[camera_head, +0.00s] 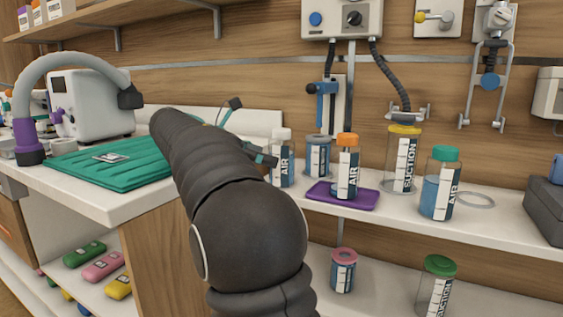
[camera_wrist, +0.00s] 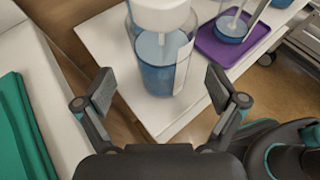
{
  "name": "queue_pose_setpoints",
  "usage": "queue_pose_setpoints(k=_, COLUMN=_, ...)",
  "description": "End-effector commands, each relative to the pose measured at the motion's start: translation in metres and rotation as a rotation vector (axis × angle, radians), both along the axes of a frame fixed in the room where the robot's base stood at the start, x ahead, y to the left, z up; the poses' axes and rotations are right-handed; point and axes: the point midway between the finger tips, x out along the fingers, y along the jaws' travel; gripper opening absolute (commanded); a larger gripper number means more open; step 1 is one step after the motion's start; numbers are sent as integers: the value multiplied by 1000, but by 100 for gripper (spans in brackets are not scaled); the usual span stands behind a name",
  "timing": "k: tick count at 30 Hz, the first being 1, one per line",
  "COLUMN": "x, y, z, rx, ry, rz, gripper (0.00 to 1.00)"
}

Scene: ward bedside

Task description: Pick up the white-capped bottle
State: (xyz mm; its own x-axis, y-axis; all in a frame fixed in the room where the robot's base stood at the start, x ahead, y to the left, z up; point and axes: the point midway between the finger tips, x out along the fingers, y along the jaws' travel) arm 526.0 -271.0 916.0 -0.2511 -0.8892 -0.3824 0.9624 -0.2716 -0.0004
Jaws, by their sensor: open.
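The white-capped bottle (camera_head: 282,160) stands upright on the white shelf. It is clear with blue liquid and an AIR label, and my arm hides part of its left side and base in the head view. In the wrist view the bottle (camera_wrist: 162,55) is at the top centre, its white cap nearest the camera. My gripper (camera_wrist: 160,90) is open, its two pads apart on the left and right below the bottle in that picture. Nothing is held. In the head view my gripper (camera_head: 250,132) is mostly behind my arm, left of the bottle.
An orange-capped bottle (camera_head: 347,170) stands on a purple tray (camera_head: 318,192) close to the right. A grey-capped bottle (camera_head: 318,155) is just behind. Yellow-capped (camera_head: 403,165) and green-capped (camera_head: 441,185) bottles stand further right. A green cloth (camera_head: 105,165) lies on the left counter.

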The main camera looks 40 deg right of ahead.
Motion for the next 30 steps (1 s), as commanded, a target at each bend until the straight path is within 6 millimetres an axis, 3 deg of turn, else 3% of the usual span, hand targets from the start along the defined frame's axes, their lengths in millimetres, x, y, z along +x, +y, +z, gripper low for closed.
queue_pose_setpoints(k=9, x=-13, y=-35, z=-19, rx=0, ry=0, rz=-2, gripper=95)
queue_pose_setpoints(k=17, x=-14, y=-40, z=-20, rx=0, ry=-1, rz=0, gripper=95)
queue_pose_setpoints(k=20, x=-14, y=-40, z=-20, rx=0, ry=-1, rz=0, gripper=75)
queue_pose_setpoints(k=27, x=-14, y=-40, z=-20, rx=0, ry=0, rz=0, gripper=16)
queue_pose_setpoints(k=30, x=-14, y=-40, z=-20, rx=0, ry=-1, rz=0, gripper=16)
